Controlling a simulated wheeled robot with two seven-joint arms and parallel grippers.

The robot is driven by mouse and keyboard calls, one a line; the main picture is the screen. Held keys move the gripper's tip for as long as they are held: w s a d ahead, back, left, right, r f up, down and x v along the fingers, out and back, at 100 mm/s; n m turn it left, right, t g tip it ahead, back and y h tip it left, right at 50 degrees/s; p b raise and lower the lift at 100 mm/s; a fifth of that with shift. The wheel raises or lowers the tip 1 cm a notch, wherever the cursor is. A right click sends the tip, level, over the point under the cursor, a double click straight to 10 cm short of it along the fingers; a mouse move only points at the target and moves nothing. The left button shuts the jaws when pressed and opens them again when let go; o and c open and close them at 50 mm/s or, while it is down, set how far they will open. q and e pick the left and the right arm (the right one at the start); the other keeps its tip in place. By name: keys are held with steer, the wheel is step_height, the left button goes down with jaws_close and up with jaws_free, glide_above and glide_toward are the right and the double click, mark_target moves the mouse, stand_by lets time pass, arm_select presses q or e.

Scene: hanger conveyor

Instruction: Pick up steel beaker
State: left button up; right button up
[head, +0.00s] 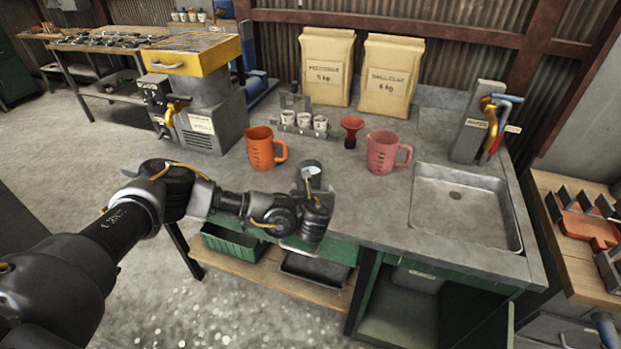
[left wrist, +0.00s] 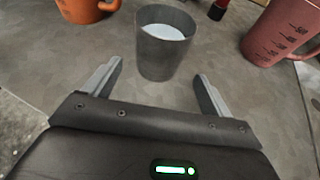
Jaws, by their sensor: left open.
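The steel beaker (left wrist: 163,58) is a grey, slightly tapered cup standing upright on the bench, with something pale inside. In the head view the beaker (head: 311,167) is partly hidden behind my left gripper (head: 312,187). My left gripper (left wrist: 158,76) is open and empty. In the left wrist view its two fingers point toward the beaker, one on each side of its near face. The beaker stands just beyond the fingertips, and no contact shows. My right gripper is not in view.
An orange jug (head: 262,149) stands left of the beaker and a pink jug (head: 383,153) to the right. A red funnel (head: 351,129) and a rack of small cups (head: 303,121) stand behind. A sink (head: 464,208) is at the right. Two paper bags (head: 388,78) stand at the back.

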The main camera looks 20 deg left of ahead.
mark_target(311, 184)
arm_select(q)
steer(key=x, duration=0.2)
steer(key=p+x, duration=0.1)
steer(key=shift+w+a+r, duration=0.15)
steer(key=shift+w+a, duration=0.1)
steer(key=shift+w, duration=0.05)
steer(key=shift+w+a+f, duration=0.15)
steer(key=shift+w+f, duration=0.15)
steer(key=shift+w, duration=0.2)
steer(key=shift+c, duration=0.2)
steer(key=c, duration=1.2)
steer(key=shift+r, duration=0.1)
